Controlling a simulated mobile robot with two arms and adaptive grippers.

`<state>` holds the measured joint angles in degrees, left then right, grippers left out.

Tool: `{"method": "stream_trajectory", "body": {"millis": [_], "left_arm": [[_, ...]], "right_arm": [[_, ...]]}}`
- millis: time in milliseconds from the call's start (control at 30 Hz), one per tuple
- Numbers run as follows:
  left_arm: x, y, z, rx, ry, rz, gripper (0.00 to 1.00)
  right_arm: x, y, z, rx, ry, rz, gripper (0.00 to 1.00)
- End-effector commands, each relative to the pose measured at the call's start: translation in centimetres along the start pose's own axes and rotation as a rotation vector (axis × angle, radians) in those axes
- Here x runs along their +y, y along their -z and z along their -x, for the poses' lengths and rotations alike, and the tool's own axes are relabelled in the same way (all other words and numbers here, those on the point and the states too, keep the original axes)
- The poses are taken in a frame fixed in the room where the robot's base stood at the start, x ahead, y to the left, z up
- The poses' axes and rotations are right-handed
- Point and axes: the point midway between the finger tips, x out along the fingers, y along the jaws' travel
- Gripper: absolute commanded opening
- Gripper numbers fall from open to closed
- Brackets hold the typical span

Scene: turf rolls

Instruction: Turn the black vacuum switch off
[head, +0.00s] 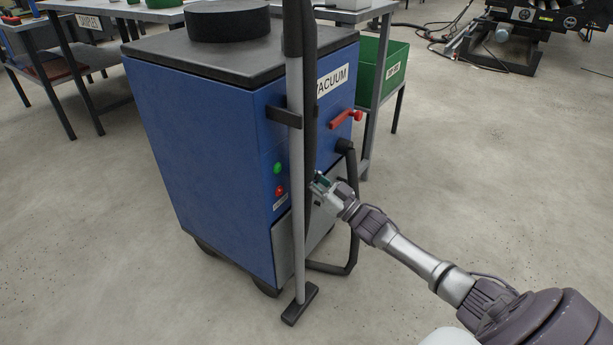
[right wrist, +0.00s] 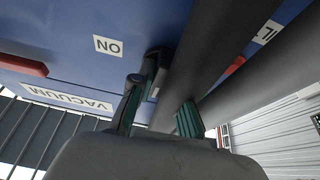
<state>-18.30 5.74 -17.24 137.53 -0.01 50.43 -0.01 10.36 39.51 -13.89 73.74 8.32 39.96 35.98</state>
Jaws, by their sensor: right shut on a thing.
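The blue vacuum (head: 215,150) stands in the middle of the head view, its label (head: 331,80) partly behind the wand. My right gripper (head: 321,182) is against its front panel, just right of the upright wand. In the right wrist view my right gripper (right wrist: 160,95) has its two fingers around the black switch (right wrist: 159,62), shut on it. The label "ON" (right wrist: 108,46) shows upside down beside the switch. Another label (right wrist: 267,32) is partly cut off by the dark tubes. The switch is hidden in the head view. My left gripper is in neither view.
The grey wand (head: 297,190) and black hose (head: 352,215) are close to my gripper. A red handle (head: 347,118) and green (head: 278,168) and red (head: 279,191) lights are on the vacuum. A green bin (head: 388,75) stands behind.

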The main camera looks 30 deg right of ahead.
Motion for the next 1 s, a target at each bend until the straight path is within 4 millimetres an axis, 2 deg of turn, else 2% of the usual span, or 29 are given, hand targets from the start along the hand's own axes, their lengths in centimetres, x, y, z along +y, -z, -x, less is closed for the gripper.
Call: {"method": "stream_trajectory", "body": {"millis": [533, 567, 700, 1000], "left_arm": [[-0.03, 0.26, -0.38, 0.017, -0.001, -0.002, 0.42], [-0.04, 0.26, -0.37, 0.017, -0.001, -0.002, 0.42], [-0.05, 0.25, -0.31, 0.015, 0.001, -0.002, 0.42], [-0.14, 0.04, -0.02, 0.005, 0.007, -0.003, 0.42]], "right_arm": [[-0.03, -0.12, 0.05, -0.003, 0.009, 0.023, 0.0], [-0.03, -0.12, 0.05, -0.003, 0.009, 0.023, 0.21], [-0.02, -0.09, 0.04, -0.002, 0.009, 0.022, 0.42], [0.0, -0.06, 0.16, -0.002, 0.008, 0.02, 0.42]]}}
